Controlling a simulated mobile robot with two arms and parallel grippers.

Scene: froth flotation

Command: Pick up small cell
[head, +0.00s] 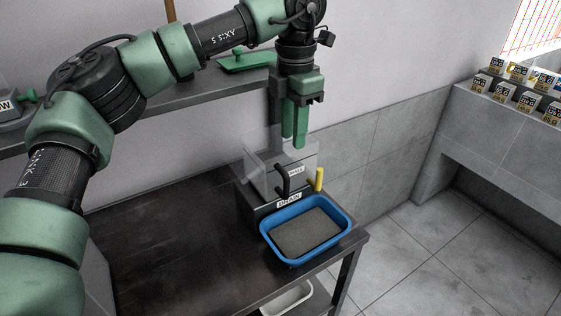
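The small cell (296,171) is a clear grey box with a label that is partly hidden and reads "MALL". It sits on a dark machine base at the right end of the dark table, with a black hooked handle at its front. My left gripper (294,145) hangs above the cell with its green fingers pointing down, apart from the black handle. The two fingers overlap in this view, so their gap is unclear. My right gripper is not in view.
A blue tray (340,244) with grey contents stands in front of the machine, by a "DRAIN" label (289,200). A yellow peg (319,179) stands beside the cell. A grey shelf (196,97) runs behind. Small labelled boxes (517,71) line a ledge at right.

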